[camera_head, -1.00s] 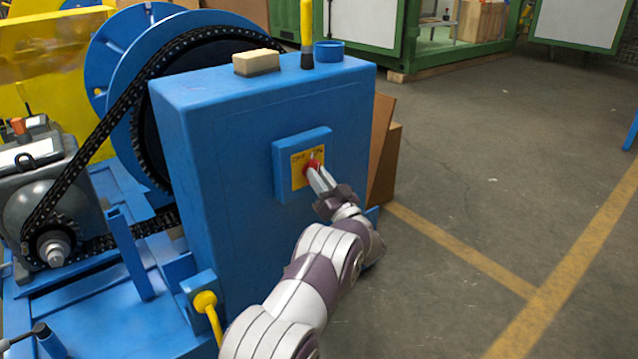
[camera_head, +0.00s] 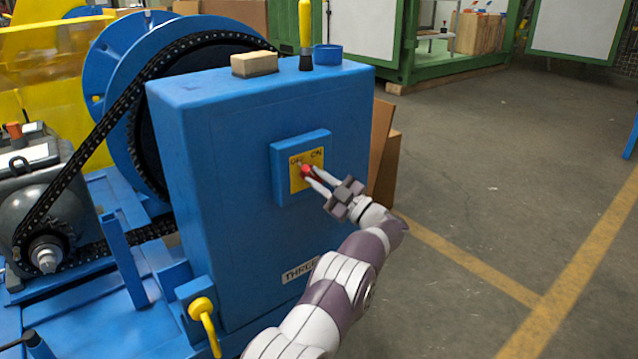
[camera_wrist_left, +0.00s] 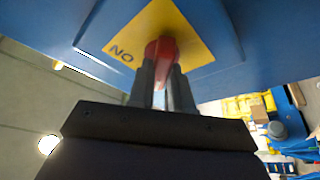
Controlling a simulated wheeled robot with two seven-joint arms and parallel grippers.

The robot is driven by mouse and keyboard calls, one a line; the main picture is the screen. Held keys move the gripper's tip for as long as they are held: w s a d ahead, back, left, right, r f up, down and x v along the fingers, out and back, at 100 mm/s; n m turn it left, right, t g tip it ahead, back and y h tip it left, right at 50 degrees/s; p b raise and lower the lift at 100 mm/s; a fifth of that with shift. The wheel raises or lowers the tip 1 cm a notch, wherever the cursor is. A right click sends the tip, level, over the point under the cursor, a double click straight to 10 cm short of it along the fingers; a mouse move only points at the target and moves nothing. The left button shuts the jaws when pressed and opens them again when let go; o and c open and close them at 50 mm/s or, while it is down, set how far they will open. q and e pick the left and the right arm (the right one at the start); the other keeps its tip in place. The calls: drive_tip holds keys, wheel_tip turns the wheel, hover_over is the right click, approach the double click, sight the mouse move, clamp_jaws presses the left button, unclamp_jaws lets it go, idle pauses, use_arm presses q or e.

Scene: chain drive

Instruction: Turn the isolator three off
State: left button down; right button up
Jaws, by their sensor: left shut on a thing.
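The isolator is a red handle (camera_head: 306,170) on a yellow plate (camera_head: 318,162) marked OFF at upper left and ON at upper right. The plate sits on a raised blue box on the front of a blue cabinet (camera_head: 235,180) labelled THREE (camera_head: 300,271). The visible red part sits below the OFF mark and seems to lean towards it, but the fingers partly cover it. My left gripper (camera_head: 312,177) is shut on the handle. In the left wrist view, the red handle (camera_wrist_left: 160,48) stands between both fingers (camera_wrist_left: 162,85), with ON at its left. My right gripper is out of view.
A tan block (camera_head: 254,64), a yellow-handled tool (camera_head: 306,35) and a blue round cap (camera_head: 328,54) stand on the cabinet top. A chain drive with a blue wheel (camera_head: 118,62) is at left. A yellow hook-like handle (camera_head: 203,308) juts out low. Floor at right is open.

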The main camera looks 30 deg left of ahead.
use_arm(q)
drive_tip(key=shift+f+n, duration=0.1)
drive_tip(key=shift+n, duration=0.7)
drive_tip(key=shift+g, duration=0.4)
drive_tip(key=c, duration=1)
unclamp_jaws()
drive_tip(key=shift+c, duration=0.2)
drive_tip(key=shift+d, duration=0.1)
drive_tip(key=p+v, duration=0.5)
drive_tip(key=v, duration=0.7)
drive_tip(key=shift+d, duration=0.3)
